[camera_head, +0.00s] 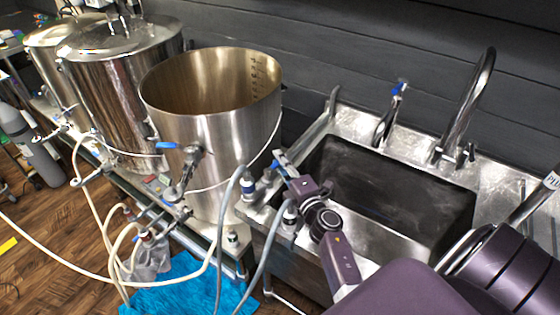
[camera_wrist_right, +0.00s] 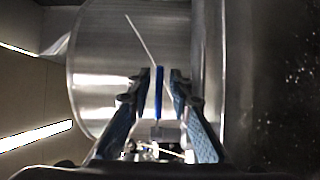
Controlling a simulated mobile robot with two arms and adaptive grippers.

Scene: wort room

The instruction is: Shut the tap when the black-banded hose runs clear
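A steel kettle (camera_head: 215,130) carries a tap with a blue handle (camera_head: 166,145) on its front. Grey hoses (camera_head: 222,225) rise to fittings by the sink's left edge; I cannot make out a black band or any flow. My right gripper (camera_head: 274,164) is beside the kettle's lower right wall, above the fittings. In the right wrist view, its fingers (camera_wrist_right: 160,78) are apart, with a blue handle (camera_wrist_right: 159,92) showing between them and the kettle (camera_wrist_right: 105,65) behind. I cannot tell whether they touch the handle. My left gripper is out of view.
The sink (camera_head: 400,195) with a curved faucet (camera_head: 470,105) and a small blue-topped tap (camera_head: 390,110) lies right of the kettle. Cream hoses (camera_head: 105,230) loop at lower left. A blue towel (camera_head: 180,285) lies below. Two more steel vessels (camera_head: 115,85) stand left.

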